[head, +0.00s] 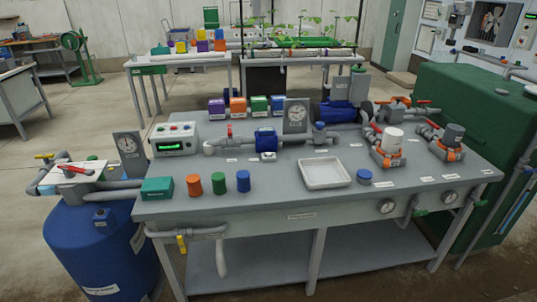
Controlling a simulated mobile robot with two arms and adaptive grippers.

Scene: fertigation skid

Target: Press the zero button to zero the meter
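A white meter box (191,142) with a lit green display (171,147) stands at the back left of the grey workbench (270,185). Small buttons, some of them red, show on its sloped upper face. Their labels are too small to read, so I cannot tell which is the zero button. Neither of my grippers shows in the head view, and nothing covers the meter's front.
A dial gauge (128,145) stands just left of the meter. Orange, green and blue cups (219,182) and a white tray (325,174) sit toward the front. Pipes and a blue pump (337,111) fill the back. A blue tank (95,250) stands left.

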